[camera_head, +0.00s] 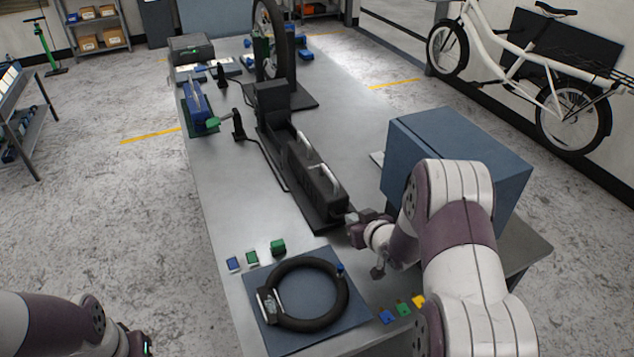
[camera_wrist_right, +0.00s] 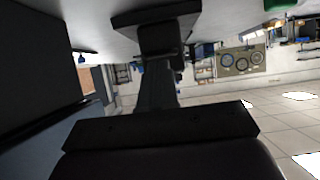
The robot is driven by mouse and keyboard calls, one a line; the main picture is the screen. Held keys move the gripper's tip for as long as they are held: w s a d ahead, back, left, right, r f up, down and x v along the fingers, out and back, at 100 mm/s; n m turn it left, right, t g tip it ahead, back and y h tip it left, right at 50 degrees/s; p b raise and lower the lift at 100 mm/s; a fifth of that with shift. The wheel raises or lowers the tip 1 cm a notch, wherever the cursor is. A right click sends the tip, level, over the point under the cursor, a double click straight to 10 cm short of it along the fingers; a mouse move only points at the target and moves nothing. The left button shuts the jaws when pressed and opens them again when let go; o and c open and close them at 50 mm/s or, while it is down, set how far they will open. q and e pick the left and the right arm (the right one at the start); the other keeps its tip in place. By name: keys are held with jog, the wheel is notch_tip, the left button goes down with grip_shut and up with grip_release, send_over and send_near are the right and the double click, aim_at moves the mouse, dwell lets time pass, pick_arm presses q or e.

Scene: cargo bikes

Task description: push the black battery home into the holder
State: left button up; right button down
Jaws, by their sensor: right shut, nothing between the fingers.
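A short stretch of bed shows between battery and block. My right gripper (camera_head: 353,226) is shut and empty at the battery's near end; I cannot tell whether it touches. Dark shapes fill the right wrist view, and its fingertips are unclear there. My left gripper (camera_head: 138,344) is only partly visible at the bottom left, away from the bench.
A blue box (camera_head: 455,160) stands right of my right gripper, close to my arm. A wheel stand (camera_head: 272,45) stands behind the holder. Bench left of the battery is mostly clear.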

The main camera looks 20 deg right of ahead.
aim_at(313, 162)
jog(key=shift+w+a+b, duration=0.2)
jog(key=shift+w+b, duration=0.15)
jog(key=shift+w, duration=2.45)
jog(key=shift+w+a+r, duration=0.1)
jog(key=shift+w+a, duration=0.05)
jog(key=shift+w, duration=1.3)
jog(key=shift+w+a, duration=0.1)
jog(key=shift+w, duration=1.35)
jog(key=shift+w+a, duration=0.1)
jog(key=shift+w, duration=1.25)
jog(key=shift+w+a+p, duration=0.15)
jog(key=shift+w+p, duration=0.2)
jog(key=shift+w, duration=0.95)
jog(key=shift+w+p, duration=0.55)
jog(key=shift+w, duration=0.6)
jog(key=shift+w+a+p, duration=0.2)
jog(key=shift+w+p, duration=0.7)
jog(key=shift+w, duration=0.45)
jog(key=shift+w+p, duration=0.95)
jog(key=shift+w, duration=0.05)
jog(key=shift+w+a+r+p, duration=0.1)
jog(key=shift+w+p, duration=0.2)
jog(key=shift+p, duration=0.05)
jog(key=shift+r, duration=0.1)
